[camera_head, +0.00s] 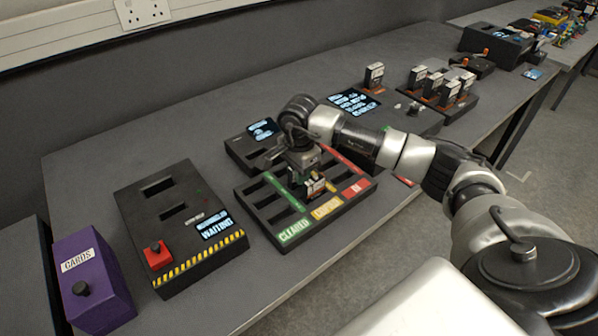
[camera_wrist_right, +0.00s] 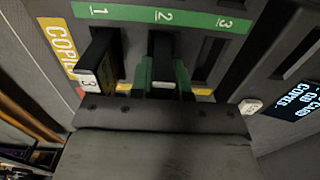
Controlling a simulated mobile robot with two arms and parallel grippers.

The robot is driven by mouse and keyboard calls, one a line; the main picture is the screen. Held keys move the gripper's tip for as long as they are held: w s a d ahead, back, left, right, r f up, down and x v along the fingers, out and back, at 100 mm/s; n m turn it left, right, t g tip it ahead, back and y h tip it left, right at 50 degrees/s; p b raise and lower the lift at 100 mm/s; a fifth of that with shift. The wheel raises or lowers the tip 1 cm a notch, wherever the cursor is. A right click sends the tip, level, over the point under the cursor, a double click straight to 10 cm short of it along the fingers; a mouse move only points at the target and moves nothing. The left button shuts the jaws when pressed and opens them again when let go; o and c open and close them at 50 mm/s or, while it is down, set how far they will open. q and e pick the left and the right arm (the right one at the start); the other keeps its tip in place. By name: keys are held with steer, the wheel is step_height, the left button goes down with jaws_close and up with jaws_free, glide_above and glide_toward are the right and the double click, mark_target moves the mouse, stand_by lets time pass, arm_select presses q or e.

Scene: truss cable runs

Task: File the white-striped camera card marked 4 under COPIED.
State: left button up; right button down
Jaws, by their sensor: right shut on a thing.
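The filing tray (camera_head: 262,217) has CLEARED, COPIED and IN columns, labelled green, yellow and red. My right gripper (camera_head: 303,178) is low over its middle, in the COPIED column. In the right wrist view its green fingers (camera_wrist_right: 163,76) are shut on a dark card (camera_wrist_right: 163,86) at the slot numbered 2. The held card's mark cannot be read, and how deep it sits is hidden. Another card (camera_wrist_right: 92,68), marked 3, stands in the slot numbered 1, beside the fingers. It shows near the COPIED label (camera_head: 326,208) in the head view. My left gripper is not in view.
A black box (camera_head: 175,222) with a red button and a WAITING display is left of the tray. A purple CARDS box (camera_head: 91,277) stands at far left. Several upright cards (camera_head: 441,87) stand in a rack at the back right. Another dark unit (camera_head: 256,142) is behind the tray.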

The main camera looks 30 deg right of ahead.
steer(key=shift+f, duration=0.2)
steer(key=c, duration=0.7)
jaws_free()
steer(key=shift+r, duration=0.1)
steer(key=shift+r+p, duration=2.2)
steer(key=shift+r, duration=1.5)
